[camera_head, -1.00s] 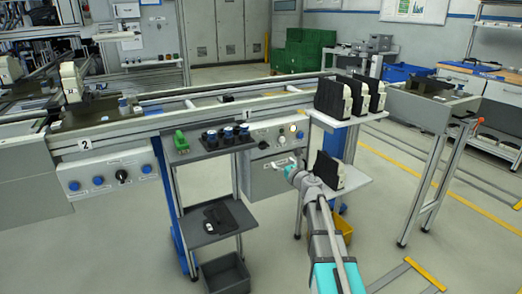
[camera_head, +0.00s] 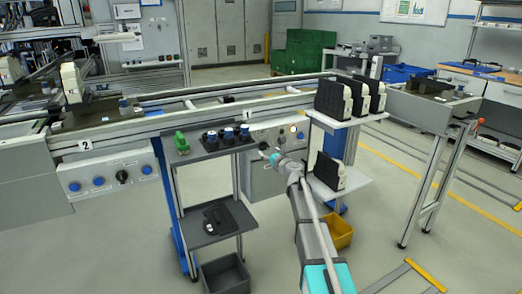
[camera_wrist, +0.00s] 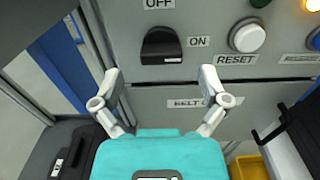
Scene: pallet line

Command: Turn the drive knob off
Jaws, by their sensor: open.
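The drive knob (camera_wrist: 161,44) is a black rotary knob on the grey control panel (camera_wrist: 285,60) in the wrist view. An OFF label sits above it and an ON label to its right. I cannot tell for sure which label it points to. My gripper (camera_wrist: 160,76) is open and empty, its two fingertips spread just below the knob and apart from it. In the head view my gripper (camera_head: 268,152) is in front of the panel under station 1, and the knob cannot be made out clearly there.
Right of the knob are a white RESET button (camera_wrist: 247,35), a blue button (camera_wrist: 315,40) and a lit orange lamp (camera_wrist: 313,4). A shelf with black-and-white parts (camera_head: 330,174) stands right of my arm, and a cart with dark cylinders (camera_head: 228,134) left.

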